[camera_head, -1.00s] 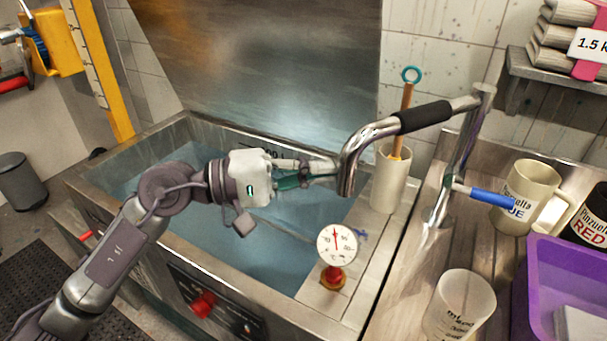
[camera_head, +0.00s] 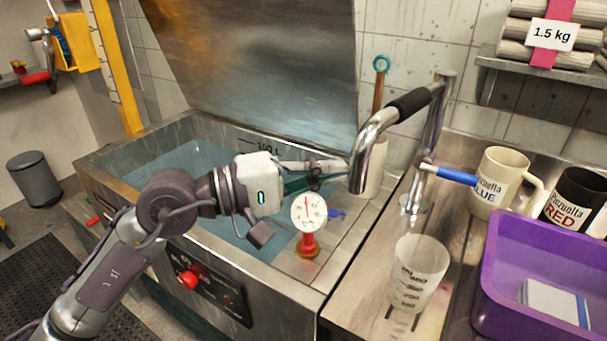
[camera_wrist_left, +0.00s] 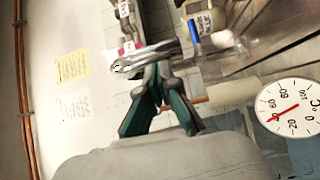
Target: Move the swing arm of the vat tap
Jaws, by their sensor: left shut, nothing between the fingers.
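The vat tap has a chrome column (camera_head: 432,130) on the counter and a chrome swing arm (camera_head: 372,132) with a black grip (camera_head: 412,103). The swing arm's bent-down spout end hangs near the vat's right rim. My left gripper (camera_head: 342,167) is shut and empty, with its fingertips right at the left side of the spout; contact is hard to tell. In the left wrist view the gripper's green-sided fingers (camera_wrist_left: 158,78) meet just below the chrome swing arm (camera_wrist_left: 146,56). My right gripper is not in view.
The steel vat (camera_head: 130,195) holds bluish liquid. A dial thermometer (camera_head: 308,212) stands on its right ledge, and a white cylinder (camera_head: 375,170) stands behind the spout. A blue lever (camera_head: 456,175) sticks out from the column. A beaker (camera_head: 418,275), mugs and a purple tray (camera_head: 490,290) crowd the counter.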

